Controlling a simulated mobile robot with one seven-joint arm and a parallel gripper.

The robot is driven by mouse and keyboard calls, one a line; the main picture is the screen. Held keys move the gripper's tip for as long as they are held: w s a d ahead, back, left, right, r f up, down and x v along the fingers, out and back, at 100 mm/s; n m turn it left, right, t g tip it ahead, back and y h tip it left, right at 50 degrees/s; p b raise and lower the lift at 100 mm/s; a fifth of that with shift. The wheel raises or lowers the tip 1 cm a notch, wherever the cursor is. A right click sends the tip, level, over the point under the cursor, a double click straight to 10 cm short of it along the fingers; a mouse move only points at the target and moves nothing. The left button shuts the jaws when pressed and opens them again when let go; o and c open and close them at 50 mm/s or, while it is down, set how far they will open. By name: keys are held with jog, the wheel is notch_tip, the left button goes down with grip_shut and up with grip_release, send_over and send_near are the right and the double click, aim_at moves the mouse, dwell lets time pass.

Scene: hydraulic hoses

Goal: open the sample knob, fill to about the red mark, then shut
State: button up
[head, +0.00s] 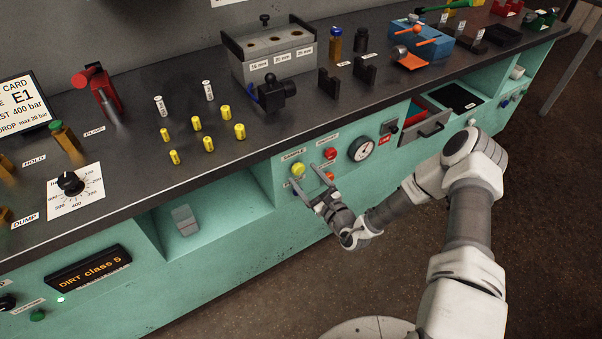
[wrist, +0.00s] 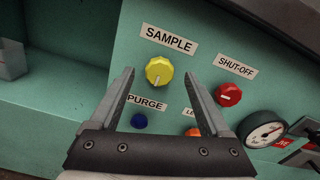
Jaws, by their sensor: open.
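The yellow sample knob (head: 298,169) is on the bench's green front panel, under a SAMPLE label. In the wrist view the knob (wrist: 159,70) shows between and beyond my fingertips, its white pointer line facing down. My gripper (head: 307,181) is open and empty in front of the panel, its fingers on either side of the knob in the picture; I cannot tell whether they touch it. A pale grey, box-like thing (head: 185,220) stands in the open recess to the left; it also shows at the wrist view's left edge (wrist: 10,58). I see no red mark on it.
A red shut-off knob (wrist: 228,95), a blue purge knob (wrist: 139,121) and an orange knob (wrist: 192,131) sit close around the sample knob. A pressure gauge (head: 361,148) is to the right.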

aim_at(297, 167)
jog(key=shift+x, duration=1.4)
grip_shut()
